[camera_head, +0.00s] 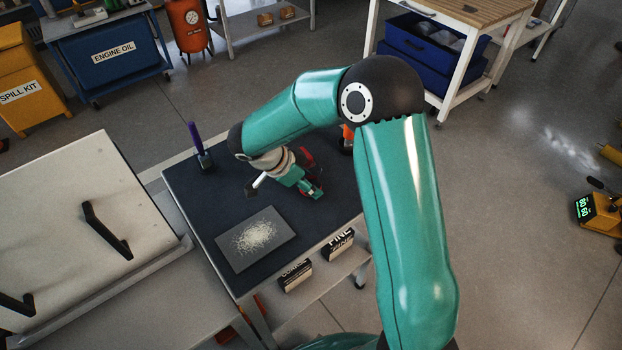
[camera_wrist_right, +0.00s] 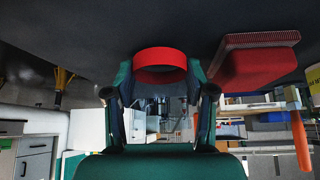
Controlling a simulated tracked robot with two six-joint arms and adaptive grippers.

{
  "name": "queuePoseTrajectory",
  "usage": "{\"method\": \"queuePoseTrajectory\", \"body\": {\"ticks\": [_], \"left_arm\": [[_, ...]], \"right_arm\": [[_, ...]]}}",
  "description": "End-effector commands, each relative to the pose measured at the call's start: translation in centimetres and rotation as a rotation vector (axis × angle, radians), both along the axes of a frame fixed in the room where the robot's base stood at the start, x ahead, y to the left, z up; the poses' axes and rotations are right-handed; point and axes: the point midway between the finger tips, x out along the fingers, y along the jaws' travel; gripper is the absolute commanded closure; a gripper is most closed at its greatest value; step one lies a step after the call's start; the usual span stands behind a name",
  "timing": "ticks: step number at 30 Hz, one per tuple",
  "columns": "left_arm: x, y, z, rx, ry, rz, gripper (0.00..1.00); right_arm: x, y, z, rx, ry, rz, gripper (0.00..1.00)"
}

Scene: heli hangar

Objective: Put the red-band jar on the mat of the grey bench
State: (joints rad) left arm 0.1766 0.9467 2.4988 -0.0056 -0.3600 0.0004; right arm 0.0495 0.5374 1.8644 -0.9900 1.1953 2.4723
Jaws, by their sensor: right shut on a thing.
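The red band of the jar (camera_wrist_right: 160,58) shows between the fingers of my right gripper (camera_wrist_right: 161,95) in the right wrist view; the rest of the jar cannot be made out clearly. The right gripper is shut on it. In the head view my right gripper (camera_head: 306,187) points down over the dark top of the bench (camera_head: 205,208), with a bit of red at its fingertips. I cannot tell whether the jar touches the bench top. A flat grey sheet (camera_head: 228,252) with pale granules lies at the bench's front left. My left gripper is not in view.
A red block-like thing (camera_wrist_right: 255,60) lies beside the gripper, with an orange handle (camera_wrist_right: 298,140) farther right. A purple-handled tool (camera_head: 197,145) stands at the bench's back left. A pale cabinet (camera_head: 70,220) is left.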

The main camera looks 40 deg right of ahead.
Motion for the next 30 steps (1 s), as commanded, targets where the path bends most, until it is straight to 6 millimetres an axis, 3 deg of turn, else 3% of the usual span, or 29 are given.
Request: {"method": "queuePoseTrajectory", "body": {"ticks": [5, 6, 10, 23, 30], "left_arm": [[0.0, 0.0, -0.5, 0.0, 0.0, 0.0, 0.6], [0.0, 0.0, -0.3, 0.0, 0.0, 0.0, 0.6], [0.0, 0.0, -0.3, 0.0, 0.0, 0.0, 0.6], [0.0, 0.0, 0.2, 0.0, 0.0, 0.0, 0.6], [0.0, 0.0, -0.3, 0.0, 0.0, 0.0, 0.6]], "right_arm": [[0.0, 0.0, -0.3, 0.0, -0.001, -0.001, 0.81], [0.0, 0.0, -0.2, 0.0, -0.001, -0.001, 0.4], [0.0, 0.0, -0.1, 0.0, -0.001, -0.001, 0.2], [0.0, 0.0, 0.3, 0.0, 0.0, -0.001, 0.2], [0.7, 1.9, 3.2, -0.001, -0.005, 0.001, 0.2]]}}
